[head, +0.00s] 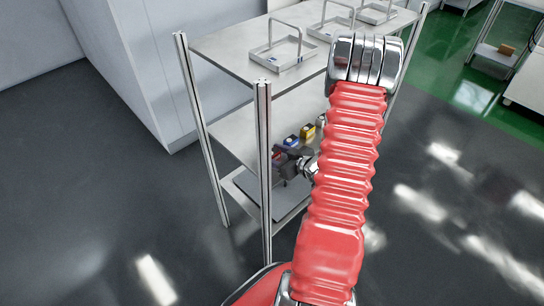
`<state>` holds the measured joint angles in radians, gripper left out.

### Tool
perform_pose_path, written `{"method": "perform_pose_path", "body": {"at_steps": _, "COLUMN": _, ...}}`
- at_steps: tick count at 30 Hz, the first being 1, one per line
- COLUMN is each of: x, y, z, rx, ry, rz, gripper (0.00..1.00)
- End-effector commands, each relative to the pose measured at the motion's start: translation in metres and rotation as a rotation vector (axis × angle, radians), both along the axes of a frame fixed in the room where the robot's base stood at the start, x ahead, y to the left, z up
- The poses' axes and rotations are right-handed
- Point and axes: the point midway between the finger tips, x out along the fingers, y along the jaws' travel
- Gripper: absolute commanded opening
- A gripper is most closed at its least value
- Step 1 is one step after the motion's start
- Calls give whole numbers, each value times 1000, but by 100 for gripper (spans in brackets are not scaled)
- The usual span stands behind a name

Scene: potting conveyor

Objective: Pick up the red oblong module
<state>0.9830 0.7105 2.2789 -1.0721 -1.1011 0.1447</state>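My gripper (283,160) is a small dark shape at the middle shelf (238,128) of a metal rack, beside the front left post. A small patch of red (277,155) shows right at the gripper's fingers; it may be the red oblong module, but most of it is hidden by the gripper. I cannot tell whether the fingers are around it or only in front of it. The finger gap is too small and dark to read. My red arm hides the right part of the shelf.
A blue module (291,141) and a yellow module (307,131) stand in a row behind the gripper. Wire-handled trays (283,62) stand on the top shelf (225,48) above. The front left post (264,170) is close to the gripper. The grey floor at left is clear.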

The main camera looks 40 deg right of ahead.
Motion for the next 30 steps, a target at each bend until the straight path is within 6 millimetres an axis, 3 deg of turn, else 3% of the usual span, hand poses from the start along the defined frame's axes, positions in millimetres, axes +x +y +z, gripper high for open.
{"method": "perform_pose_path", "body": {"at_steps": 14, "x": 0, "y": 0, "z": 0, "rx": 0, "ry": 0, "rz": 0, "gripper": 18}}
{"method": "perform_pose_path", "body": {"at_steps": 23, "x": 0, "y": 0, "z": 1, "rx": 0, "ry": -1, "rz": -1, "gripper": 17}}
{"method": "perform_pose_path", "body": {"at_steps": 30, "x": 0, "y": -1, "z": 15, "rx": -3, "ry": -1, "rz": -1, "gripper": 17}}
